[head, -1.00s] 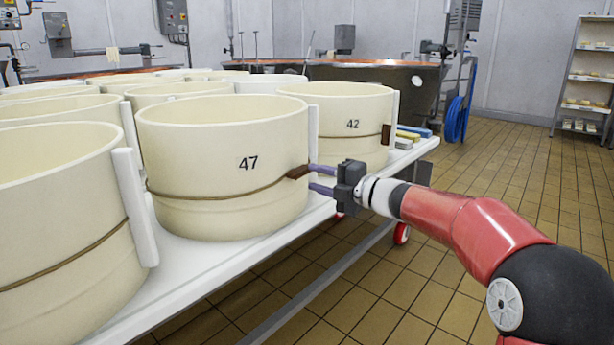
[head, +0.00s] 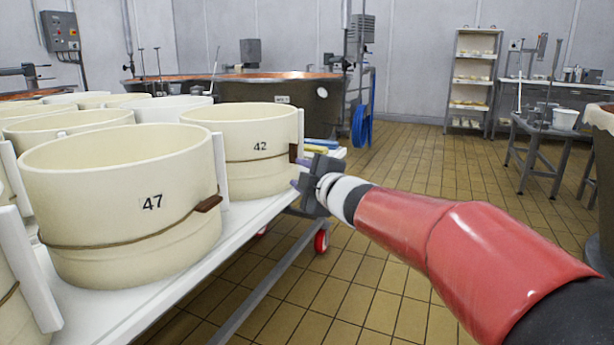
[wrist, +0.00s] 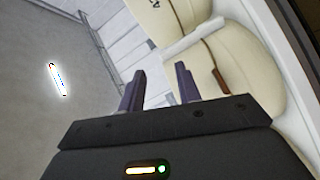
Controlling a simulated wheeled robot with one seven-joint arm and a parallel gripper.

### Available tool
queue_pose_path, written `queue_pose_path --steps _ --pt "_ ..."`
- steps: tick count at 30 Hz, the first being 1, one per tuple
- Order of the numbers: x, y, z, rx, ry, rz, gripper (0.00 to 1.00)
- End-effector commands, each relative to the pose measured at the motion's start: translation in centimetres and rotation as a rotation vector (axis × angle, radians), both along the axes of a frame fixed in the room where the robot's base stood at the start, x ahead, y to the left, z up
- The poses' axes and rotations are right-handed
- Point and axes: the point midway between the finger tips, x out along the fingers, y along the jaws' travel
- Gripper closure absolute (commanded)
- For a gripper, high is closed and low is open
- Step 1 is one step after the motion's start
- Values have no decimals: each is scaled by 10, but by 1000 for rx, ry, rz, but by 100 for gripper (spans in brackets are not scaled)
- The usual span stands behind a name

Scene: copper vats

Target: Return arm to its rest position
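My gripper is clear of that toggle.
The white cart top (head: 190,260) carries several cream molds and has red-wheeled legs. Copper vats (head: 230,92) stand behind. A blue hose (head: 360,125), a shelf rack (head: 470,85) and a metal table (head: 540,130) are farther back. Tiled floor (head: 410,150) is open at centre right.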

Motion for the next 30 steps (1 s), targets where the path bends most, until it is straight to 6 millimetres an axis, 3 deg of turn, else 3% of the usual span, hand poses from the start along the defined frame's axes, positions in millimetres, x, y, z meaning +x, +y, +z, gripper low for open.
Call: queue_pose_path --steps 1,2,6,9,12,15,18,21,24,30 --pt "-16 -31 18 51 66 -127 66" --pt "-25 -51 20 86 115 -208 66" --pt "-90 -133 9 281 365 -552 66" --pt "-151 -173 -14 428 557 -759 66" --pt "-215 -195 -43 568 755 -923 66" --pt "-272 -199 -70 681 936 -1037 66" --pt "-315 -196 -90 760 1076 -1104 66" --pt "-339 -191 -102 803 1167 -1140 66" --pt "-350 -188 -108 821 1207 -1154 66" --pt "-351 -188 -110 823 1212 -1155 66"
